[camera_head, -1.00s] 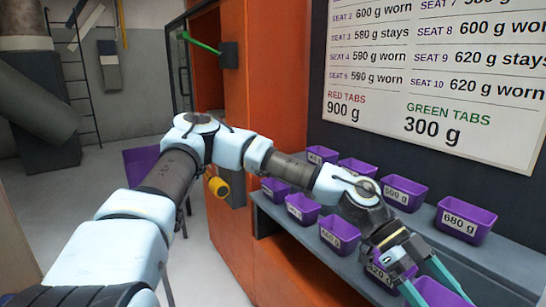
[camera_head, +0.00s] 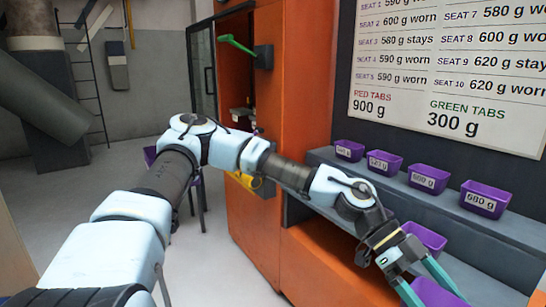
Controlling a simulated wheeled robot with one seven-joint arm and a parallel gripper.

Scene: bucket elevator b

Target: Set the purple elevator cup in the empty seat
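My gripper (camera_head: 433,290) is at the lower right, its teal fingers on either side of a purple cup (camera_head: 432,294). That cup is cut off by the bottom edge, and its label does not show. It keeps its place between the fingers in both frames, so it appears held. Another purple cup (camera_head: 424,237) sits just behind the gripper, partly covered by it. Several labelled purple cups (camera_head: 483,199) stand in a row on the back shelf; the rightmost reads 680 g. The empty seat cannot be made out.
A tall orange housing (camera_head: 285,120) stands in the middle with an opening, a green lever (camera_head: 238,44) and a yellow part (camera_head: 245,181). A grey stepped shelf (camera_head: 400,200) runs to the right below a white board (camera_head: 450,65) listing seats and weights. Floor (camera_head: 85,215) at left is clear.

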